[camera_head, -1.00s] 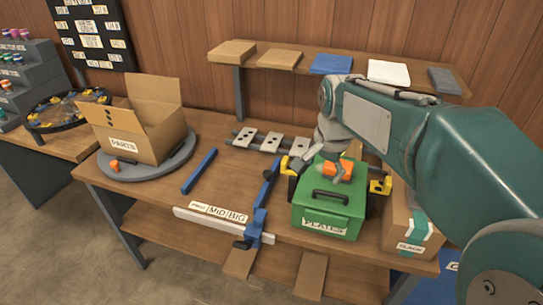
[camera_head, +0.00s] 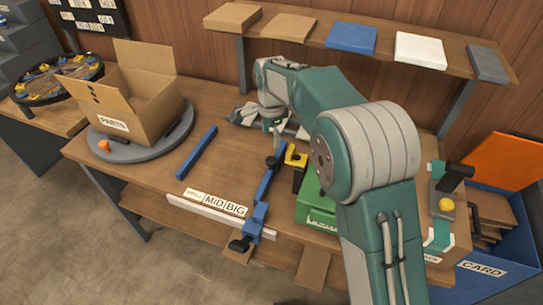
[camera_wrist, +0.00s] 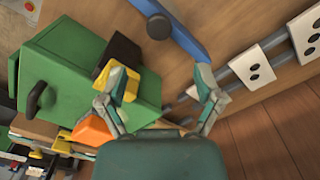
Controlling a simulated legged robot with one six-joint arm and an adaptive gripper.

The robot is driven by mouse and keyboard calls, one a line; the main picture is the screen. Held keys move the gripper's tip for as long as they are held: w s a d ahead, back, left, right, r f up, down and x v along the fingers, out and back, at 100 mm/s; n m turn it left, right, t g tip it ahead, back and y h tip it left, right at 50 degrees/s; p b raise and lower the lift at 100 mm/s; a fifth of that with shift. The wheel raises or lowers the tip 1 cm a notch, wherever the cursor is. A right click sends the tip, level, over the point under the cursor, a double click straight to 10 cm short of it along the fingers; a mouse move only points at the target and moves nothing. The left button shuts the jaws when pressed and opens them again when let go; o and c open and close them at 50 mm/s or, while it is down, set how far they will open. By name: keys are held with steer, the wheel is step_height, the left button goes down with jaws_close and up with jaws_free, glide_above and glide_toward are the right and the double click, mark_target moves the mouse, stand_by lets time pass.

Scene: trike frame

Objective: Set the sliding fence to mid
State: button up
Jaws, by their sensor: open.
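The sliding fence (camera_head: 266,190) is a blue bar with a blue clamp block and dark knob at its front end, on a white rail (camera_head: 180,204). Its clamp is right of the BIG label (camera_head: 236,209); the MID label (camera_head: 214,202) is further left. My gripper (camera_wrist: 158,88) is open and empty, above the table beyond the fence's far end. In the head view my arm partly hides the gripper.
A green box (camera_head: 316,211) with a yellow and black clamp (camera_head: 295,158) stands close right of the fence. A fixed blue bar (camera_head: 197,152) lies left. The cardboard PARTS box (camera_head: 138,105) is further left. White plates (camera_wrist: 260,61) on rails lie behind. Table between the blue bars is clear.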

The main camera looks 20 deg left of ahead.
mark_target(271, 160)
step_height(271, 160, down, 9)
steer(key=shift+f, duration=0.2)
jaws_close()
